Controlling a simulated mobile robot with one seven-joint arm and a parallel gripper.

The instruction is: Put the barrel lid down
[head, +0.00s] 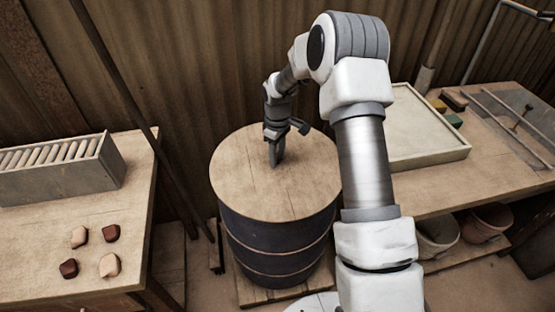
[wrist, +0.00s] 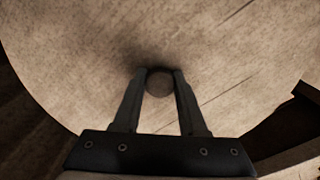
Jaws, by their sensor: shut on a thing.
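The barrel lid (head: 250,185) is a round, flat wooden disc. In the head view it lies level across the top of the dark barrel (head: 275,245), and I see no clear gap between them. In the wrist view the lid (wrist: 80,60) fills most of the picture. My gripper (head: 275,163) is above the middle of the lid, pointing down. In the wrist view its two fingers (wrist: 160,80) are shut on a small round knob (wrist: 159,84) at the lid's centre. The barrel's opening is hidden under the lid.
A table (head: 40,245) at the left holds a grey box (head: 60,180) of tiles and several loose tile pieces. A workbench (head: 490,165) at the right holds a pale tray (head: 420,135). Buckets (head: 487,222) stand under it. A corrugated wall (head: 210,60) is close behind the barrel.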

